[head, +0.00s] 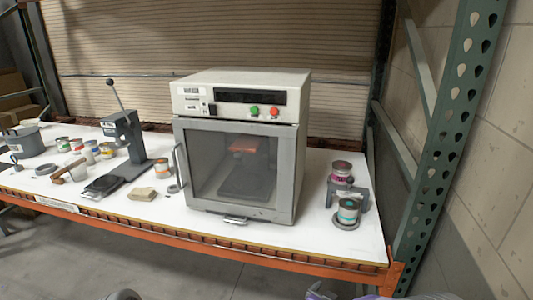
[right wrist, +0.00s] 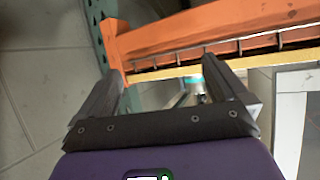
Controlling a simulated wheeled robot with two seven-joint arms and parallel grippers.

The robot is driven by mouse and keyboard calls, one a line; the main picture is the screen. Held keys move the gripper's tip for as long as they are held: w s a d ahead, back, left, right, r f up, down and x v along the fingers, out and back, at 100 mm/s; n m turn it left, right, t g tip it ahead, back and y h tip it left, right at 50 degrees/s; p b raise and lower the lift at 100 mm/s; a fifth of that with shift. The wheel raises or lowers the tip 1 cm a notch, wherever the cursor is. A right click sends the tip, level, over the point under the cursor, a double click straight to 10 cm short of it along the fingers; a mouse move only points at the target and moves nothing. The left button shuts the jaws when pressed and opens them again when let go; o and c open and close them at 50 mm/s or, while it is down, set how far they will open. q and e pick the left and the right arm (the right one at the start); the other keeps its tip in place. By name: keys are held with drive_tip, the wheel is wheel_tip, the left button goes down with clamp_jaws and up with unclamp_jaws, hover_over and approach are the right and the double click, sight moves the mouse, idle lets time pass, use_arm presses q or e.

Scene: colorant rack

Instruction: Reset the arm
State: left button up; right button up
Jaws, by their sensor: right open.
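My right gripper (right wrist: 172,88) is open in the right wrist view, with nothing between its two dark fingers. It points toward the orange front beam (right wrist: 200,35) of the rack. In the head view only small parts of my arms show at the bottom edge, and my left gripper is not seen. A grey machine (head: 240,145) with a closed glass door stands on the white shelf. A can with a teal band (head: 348,211) stands at the right by a grey stand (head: 357,192), with a magenta-banded can (head: 342,172) behind it.
A lever press (head: 125,135), several small cans, a brush (head: 70,169) and a grey pot (head: 25,142) stand left of the machine. The green rack upright (head: 440,150) and the orange beam (head: 180,236) bound the shelf. The floor in front looks clear.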

wheel_tip(320, 180, down, 12)
drive_tip(key=s+a+r+n+g+y, duration=0.1)
drive_tip(key=s+a+n+g+y, duration=0.1)
drive_tip(key=y, duration=0.2)
drive_tip(key=s+a+f+n+g+y, duration=0.1)
drive_tip(key=s+a+f+g+y, duration=0.2)
drive_tip(key=s+f, duration=0.4)
drive_tip(key=s+a+f+n+g+y, duration=0.1)
drive_tip(key=s+a+f+g+y, duration=0.3)
drive_tip(key=s+f, duration=0.4)
drive_tip(key=s+g, duration=0.1)
drive_tip(key=s, duration=0.5)
drive_tip(key=shift+f+n+y, duration=0.15)
drive_tip(key=shift+n+y, duration=0.15)
drive_tip(key=shift+n, duration=0.1)
